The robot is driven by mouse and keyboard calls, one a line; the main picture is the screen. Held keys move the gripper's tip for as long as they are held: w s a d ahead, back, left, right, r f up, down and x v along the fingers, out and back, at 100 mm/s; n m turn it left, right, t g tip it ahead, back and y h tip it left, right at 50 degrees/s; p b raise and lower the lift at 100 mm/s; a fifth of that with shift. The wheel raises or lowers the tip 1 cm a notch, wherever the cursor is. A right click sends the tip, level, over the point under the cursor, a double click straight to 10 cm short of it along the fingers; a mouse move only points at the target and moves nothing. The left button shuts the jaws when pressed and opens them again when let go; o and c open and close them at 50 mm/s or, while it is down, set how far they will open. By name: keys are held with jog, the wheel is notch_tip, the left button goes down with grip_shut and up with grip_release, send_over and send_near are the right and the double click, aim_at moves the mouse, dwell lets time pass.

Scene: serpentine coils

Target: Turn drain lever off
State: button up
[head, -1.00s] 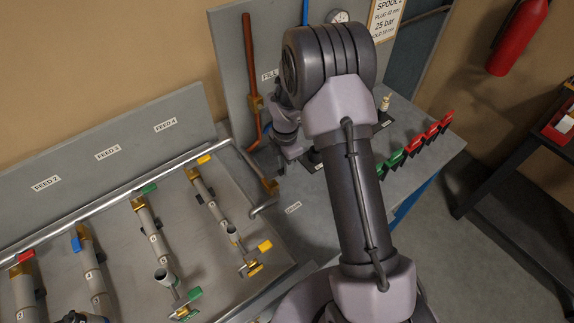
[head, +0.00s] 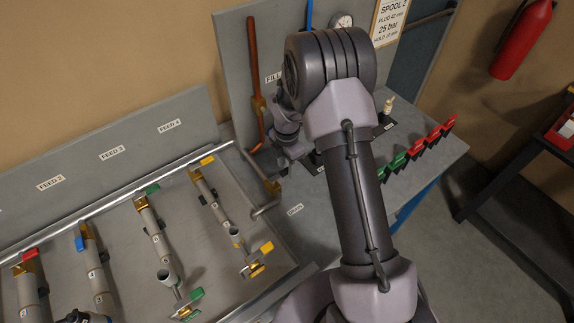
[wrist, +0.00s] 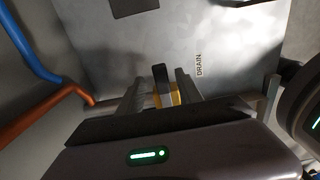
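The drain valve shows in the wrist view as a brass-yellow body (wrist: 166,99) with a dark lever (wrist: 160,74) standing up from it, beside the label DRAIN (wrist: 199,65). My gripper (wrist: 160,92) is open, with one grey finger on each side of the lever and valve. I cannot tell whether either finger touches the lever. The lower part of the valve is hidden behind my gripper body. In the head view, my wrist covers much of this spot; the DRAIN label (head: 295,209) shows on the bench, near a brass fitting (head: 273,186) on the pipe.
A copper pipe (head: 254,80) rises at the back panel; copper (wrist: 45,118) and blue (wrist: 30,55) pipes run left in the wrist view. Several feed valves with coloured handles fill the left bench. A row of green and red pieces (head: 416,146) lies along the right edge.

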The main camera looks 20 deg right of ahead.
aim_at(287, 169)
notch_tip(287, 169, up, 17)
jog(key=p, duration=0.2)
jog(key=shift+r+p, duration=0.2)
jog(key=shift+p, duration=0.2)
